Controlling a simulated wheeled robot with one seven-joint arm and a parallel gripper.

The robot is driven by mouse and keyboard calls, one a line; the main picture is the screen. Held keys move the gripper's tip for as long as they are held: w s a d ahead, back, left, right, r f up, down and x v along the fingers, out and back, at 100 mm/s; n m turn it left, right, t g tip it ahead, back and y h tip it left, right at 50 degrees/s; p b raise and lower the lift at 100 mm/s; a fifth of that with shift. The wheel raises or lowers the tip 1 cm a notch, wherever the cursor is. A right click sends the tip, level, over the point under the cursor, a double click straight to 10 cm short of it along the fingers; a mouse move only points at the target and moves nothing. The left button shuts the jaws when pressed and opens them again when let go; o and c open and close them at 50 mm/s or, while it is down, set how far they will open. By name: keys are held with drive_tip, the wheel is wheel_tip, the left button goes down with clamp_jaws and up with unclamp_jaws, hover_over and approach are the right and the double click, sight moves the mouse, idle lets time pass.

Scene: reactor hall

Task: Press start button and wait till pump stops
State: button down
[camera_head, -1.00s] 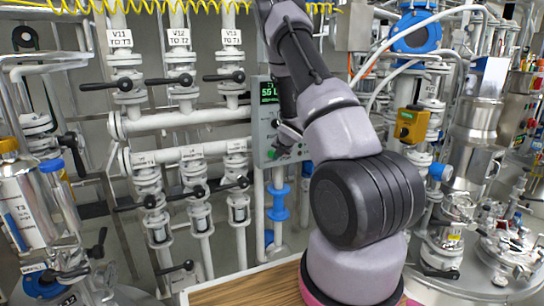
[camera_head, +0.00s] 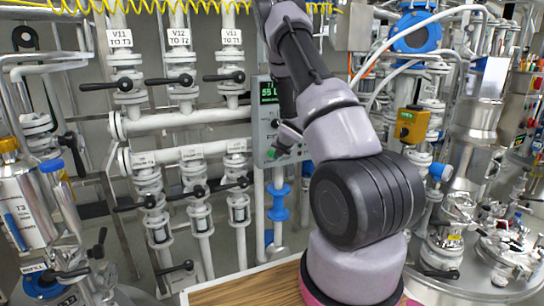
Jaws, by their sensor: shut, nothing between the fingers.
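A grey control panel (camera_head: 262,130) stands behind my arm, left of it in the picture. Its dark display (camera_head: 269,93) shows green digits, too small to read surely. A small green button (camera_head: 271,154) shows low on the panel. My gripper (camera_head: 279,147) is shut and empty, its tip at the lower part of the panel, close to the green button. I cannot tell whether it touches the button. My arm hides the panel's right part. I cannot make out which thing is the pump.
White pipes with black-handled valves (camera_head: 182,80) fill the wall left of the panel. Blue fittings (camera_head: 279,205) sit on a pipe below it. A wooden-topped surface (camera_head: 235,292) lies below. Steel vessels stand left and right. A yellow box (camera_head: 411,124) is right of my arm.

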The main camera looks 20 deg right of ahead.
drive_tip(key=shift+w, duration=0.2)
drive_tip(key=shift+w, duration=0.25)
drive_tip(key=shift+w, duration=0.5)
idle(0.6)
drive_tip(key=shift+s, duration=0.95)
drive_tip(key=s, duration=0.5)
drive_tip(key=shift+d, duration=0.1)
idle(0.7)
